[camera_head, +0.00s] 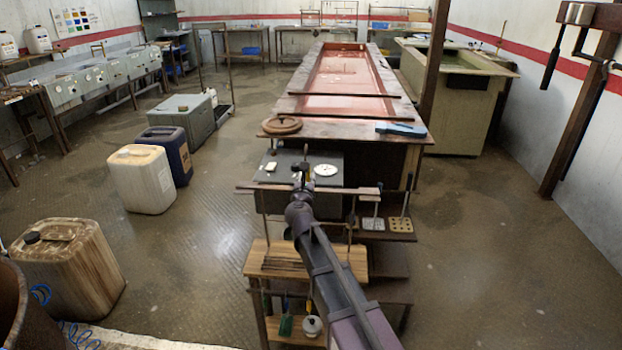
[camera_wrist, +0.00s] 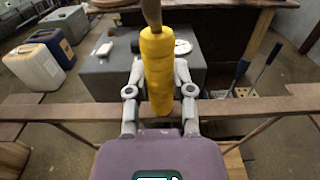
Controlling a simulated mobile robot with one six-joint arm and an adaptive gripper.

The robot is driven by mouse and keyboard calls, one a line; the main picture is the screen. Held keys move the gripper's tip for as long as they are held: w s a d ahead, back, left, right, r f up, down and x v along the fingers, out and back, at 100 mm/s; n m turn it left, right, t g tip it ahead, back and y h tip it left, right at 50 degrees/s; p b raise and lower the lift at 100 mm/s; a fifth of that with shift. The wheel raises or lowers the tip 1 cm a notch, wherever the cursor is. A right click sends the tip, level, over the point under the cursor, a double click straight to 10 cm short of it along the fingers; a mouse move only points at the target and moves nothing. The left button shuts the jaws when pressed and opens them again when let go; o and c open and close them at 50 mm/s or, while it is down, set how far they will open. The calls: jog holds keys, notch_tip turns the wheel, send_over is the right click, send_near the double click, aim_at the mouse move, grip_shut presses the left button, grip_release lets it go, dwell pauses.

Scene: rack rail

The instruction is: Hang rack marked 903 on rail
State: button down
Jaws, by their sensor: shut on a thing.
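My gripper (camera_wrist: 158,92) is shut on a thick yellow grip (camera_wrist: 157,75) with a brown rod at its top end. In the head view my gripper (camera_head: 302,172) is over the rail, and the yellow grip is small and mostly hidden by my arm. The rail (camera_head: 350,189) is a brown horizontal bar before a grey box; in the wrist view the rail (camera_wrist: 60,113) runs behind my fingers. The rest of what I hold is hidden, and no 903 mark can be read. Two upright-handled plates, a grey one (camera_head: 372,224) and a tan holed one (camera_head: 400,225), stand right of the rail.
The grey box (camera_head: 267,183) carries a white dial (camera_head: 326,170). A long bench with a reddish trough (camera_head: 345,75) lies behind. A wooden block shelf (camera_head: 258,258) is below the rail. Jerrycans (camera_head: 140,180) stand at the left; the right floor is clear.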

jog(key=shift+r, duration=0.15)
jog(key=shift+r+p, duration=1.45)
jog(key=shift+p, duration=0.2)
jog(key=s, duration=0.9)
jog(key=shift+a, duration=0.15)
dwell(0.7)
jog(key=shift+a, duration=0.15)
dwell(0.9)
